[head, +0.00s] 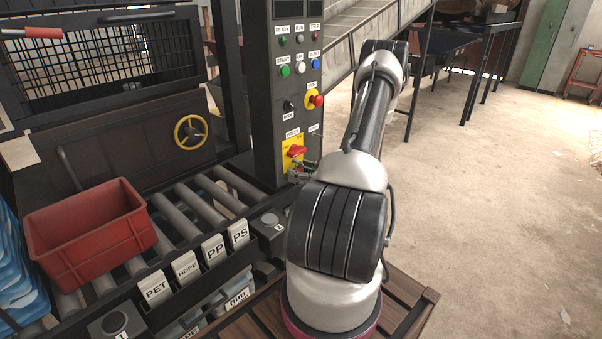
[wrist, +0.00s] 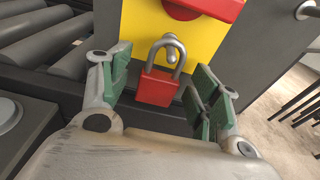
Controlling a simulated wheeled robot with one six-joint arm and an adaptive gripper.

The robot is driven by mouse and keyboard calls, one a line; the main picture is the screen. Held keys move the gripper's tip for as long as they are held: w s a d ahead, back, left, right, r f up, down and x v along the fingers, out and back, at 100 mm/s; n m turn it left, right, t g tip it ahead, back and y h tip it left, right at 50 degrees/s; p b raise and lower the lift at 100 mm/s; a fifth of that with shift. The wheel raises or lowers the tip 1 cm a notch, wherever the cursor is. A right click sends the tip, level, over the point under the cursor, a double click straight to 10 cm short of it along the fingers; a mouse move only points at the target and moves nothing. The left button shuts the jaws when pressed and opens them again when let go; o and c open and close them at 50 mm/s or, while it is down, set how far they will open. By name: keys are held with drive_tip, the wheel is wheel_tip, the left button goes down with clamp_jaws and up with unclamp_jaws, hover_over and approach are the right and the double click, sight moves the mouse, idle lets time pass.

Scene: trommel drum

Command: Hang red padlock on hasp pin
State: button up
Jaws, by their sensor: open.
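The red padlock (wrist: 157,87) hangs upright in front of the lower part of a yellow plate (wrist: 150,20) in the wrist view. Its grey shackle loops around the rounded grey hasp pin (wrist: 174,54), whose end shows inside the loop. My gripper (wrist: 160,75) is open, with green-padded fingers apart on both sides of the padlock and visible gaps to it.
A dark control column (head: 271,95) carries buttons and the yellow plate. A bare metal peg (wrist: 308,10) sticks out to the right of the plate. A roller conveyor (head: 190,200) with a red crate (head: 88,238) lies on the left.

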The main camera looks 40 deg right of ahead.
drive_tip(key=s+r, duration=0.1)
drive_tip(key=s, duration=1)
drive_tip(key=shift+s+d+r, duration=0.4)
drive_tip(key=shift+d, duration=0.05)
